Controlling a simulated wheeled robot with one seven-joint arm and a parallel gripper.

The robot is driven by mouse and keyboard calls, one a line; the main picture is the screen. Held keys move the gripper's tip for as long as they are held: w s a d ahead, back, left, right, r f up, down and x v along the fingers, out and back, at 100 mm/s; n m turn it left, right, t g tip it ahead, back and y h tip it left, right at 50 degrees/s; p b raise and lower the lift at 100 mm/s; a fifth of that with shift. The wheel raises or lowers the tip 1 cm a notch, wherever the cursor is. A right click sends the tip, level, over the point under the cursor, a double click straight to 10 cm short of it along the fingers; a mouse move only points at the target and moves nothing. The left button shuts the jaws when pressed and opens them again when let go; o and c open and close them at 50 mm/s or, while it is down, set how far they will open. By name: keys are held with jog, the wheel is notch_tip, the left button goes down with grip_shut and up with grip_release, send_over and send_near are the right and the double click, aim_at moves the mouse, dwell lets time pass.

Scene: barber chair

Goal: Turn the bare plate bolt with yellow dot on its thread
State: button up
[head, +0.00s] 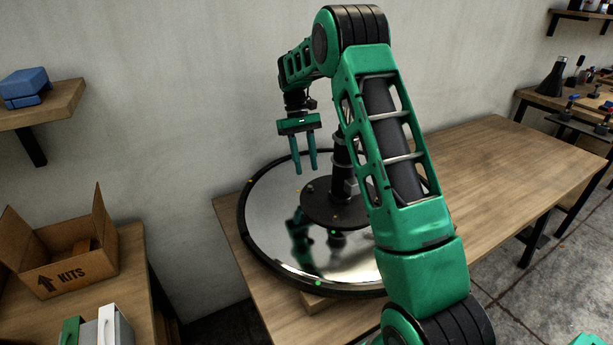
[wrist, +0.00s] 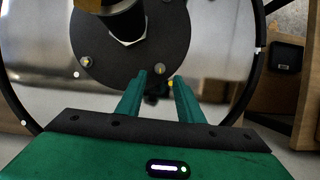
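The dark round plate (head: 320,208) lies at the middle of the mirror-like round base, around the upright post (head: 342,160); the plate also fills the top of the wrist view (wrist: 125,60). A small bolt (wrist: 160,68) sits near the plate's edge, with a yellow dot (wrist: 170,84) on the shiny base just outside it. Whether its thread is bare is too small to tell. My gripper (head: 305,170) is open and empty, pointing down above the base. In the wrist view its fingertips (wrist: 161,77) appear on either side of that bolt, apart from it in the head view.
Another bolt (wrist: 86,62) has a white dot (wrist: 76,74) beside it. The post's hex collar (wrist: 127,35) rises close by. The shiny base (head: 268,225) has a raised dark rim and stands on a wooden table (head: 500,165), clear at right. A wall stands behind.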

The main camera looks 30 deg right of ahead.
jog(key=v, duration=0.5)
jog(key=shift+w+r, duration=0.15)
jog(key=shift+r, duration=0.2)
